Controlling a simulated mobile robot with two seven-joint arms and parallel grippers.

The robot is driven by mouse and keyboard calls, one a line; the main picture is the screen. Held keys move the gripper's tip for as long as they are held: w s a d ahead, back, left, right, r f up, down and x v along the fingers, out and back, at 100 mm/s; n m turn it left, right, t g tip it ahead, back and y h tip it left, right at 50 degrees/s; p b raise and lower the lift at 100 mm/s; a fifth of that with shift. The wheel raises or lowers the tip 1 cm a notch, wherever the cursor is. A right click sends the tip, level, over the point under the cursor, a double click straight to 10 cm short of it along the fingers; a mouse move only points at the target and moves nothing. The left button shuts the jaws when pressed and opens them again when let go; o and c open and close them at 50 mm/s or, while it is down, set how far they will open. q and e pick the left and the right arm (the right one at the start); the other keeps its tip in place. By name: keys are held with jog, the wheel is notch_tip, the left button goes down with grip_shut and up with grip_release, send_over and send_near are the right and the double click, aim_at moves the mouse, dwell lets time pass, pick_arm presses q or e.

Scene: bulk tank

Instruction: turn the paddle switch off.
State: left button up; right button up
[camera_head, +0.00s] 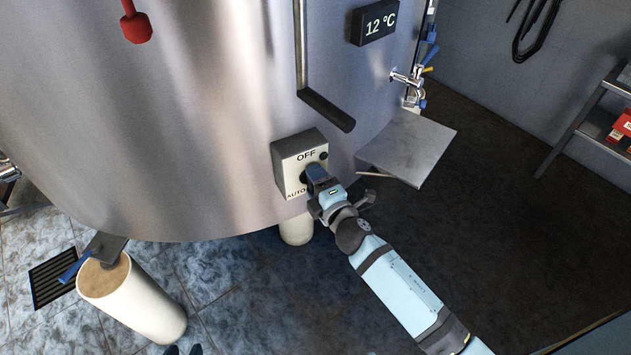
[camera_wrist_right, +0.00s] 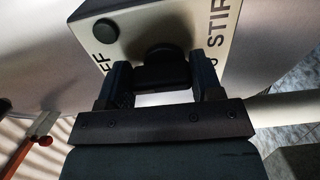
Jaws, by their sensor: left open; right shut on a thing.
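The switch box (camera_head: 290,152) is a pale box with a grey top on the steel tank wall. Its face reads OFF at the top and AUTO at the lower left. In the right wrist view the box face (camera_wrist_right: 133,27) also shows STIR and a round dark button (camera_wrist_right: 106,29). My right gripper (camera_head: 316,178) is at the box, shut on the black paddle switch (camera_wrist_right: 161,75), with one finger on each side of it. The gripper hides much of the paddle in the head view, so I cannot tell which label it points to. My left gripper is not in view.
A metal shelf plate (camera_head: 408,147) juts out right of the box, near my right wrist. A dark handle (camera_head: 326,109) hangs above the box. A display (camera_head: 375,22) reads 12 °C. White tank legs (camera_head: 297,229) stand below. The dark floor at right is clear.

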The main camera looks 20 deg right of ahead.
dwell(0.3)
jog(key=o, duration=0.9)
jog(key=s, duration=0.4)
jog(key=s+d+b, duration=0.1)
jog(key=s, duration=0.4)
jog(key=s+d, duration=0.1)
jog(key=s, duration=0.3)
jog(key=shift+s+d, duration=0.2)
jog(key=shift+s, duration=0.15)
